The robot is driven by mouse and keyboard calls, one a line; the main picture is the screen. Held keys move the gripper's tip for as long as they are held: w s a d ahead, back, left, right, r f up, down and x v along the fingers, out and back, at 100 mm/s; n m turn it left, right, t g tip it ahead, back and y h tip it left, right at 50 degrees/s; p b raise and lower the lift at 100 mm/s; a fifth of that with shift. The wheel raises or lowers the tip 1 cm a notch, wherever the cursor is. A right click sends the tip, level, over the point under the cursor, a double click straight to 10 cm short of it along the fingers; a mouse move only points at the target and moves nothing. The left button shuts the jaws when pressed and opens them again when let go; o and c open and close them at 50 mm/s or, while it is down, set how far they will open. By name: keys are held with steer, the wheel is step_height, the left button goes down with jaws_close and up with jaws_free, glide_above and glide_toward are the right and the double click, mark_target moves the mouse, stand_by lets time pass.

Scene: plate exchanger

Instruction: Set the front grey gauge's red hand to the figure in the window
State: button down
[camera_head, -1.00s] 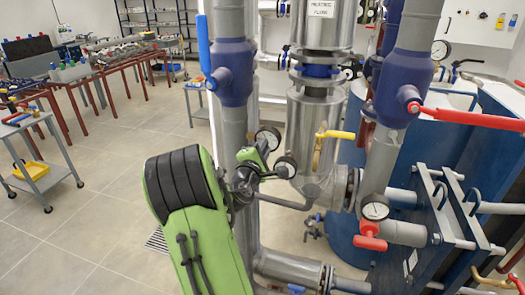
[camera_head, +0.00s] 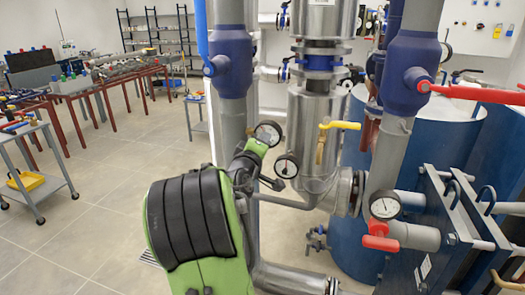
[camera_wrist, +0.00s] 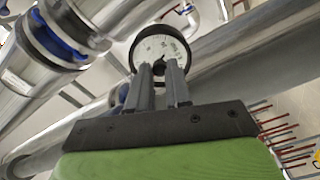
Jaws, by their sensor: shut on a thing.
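A round gauge with a black rim and white dial (camera_wrist: 160,45) fills the space ahead of my fingers in the wrist view; its red hand and window figure are too small to read. My gripper (camera_wrist: 159,67) is shut on a small dark part at the lower middle of this dial, probably the hand's knob. In the head view my gripper (camera_head: 254,148) reaches up to the left-hand gauge (camera_head: 268,133) by the grey vertical pipe. A second gauge (camera_head: 287,166) sits just below and right of it. Its dial is also unreadable.
Another gauge (camera_head: 384,206) stands above a red handle (camera_head: 381,236) on the right. A yellow-handled valve (camera_head: 339,126), a red lever (camera_head: 470,93) and thick pipes crowd the area. Open tiled floor (camera_head: 95,200) lies left, with a trolley (camera_head: 35,170).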

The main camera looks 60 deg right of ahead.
steer(key=shift+f+m+b, duration=0.1)
steer(key=shift+m+b, duration=0.3)
steer(key=shift+m, duration=0.1)
steer(key=c, duration=1.1)
jaws_free()
steer(key=shift+o, duration=0.2)
steer(key=s+a+b, duration=0.2)
steer(key=a, duration=1.3)
steer(key=shift+s+a, duration=0.25)
steer(key=shift+a, duration=0.05)
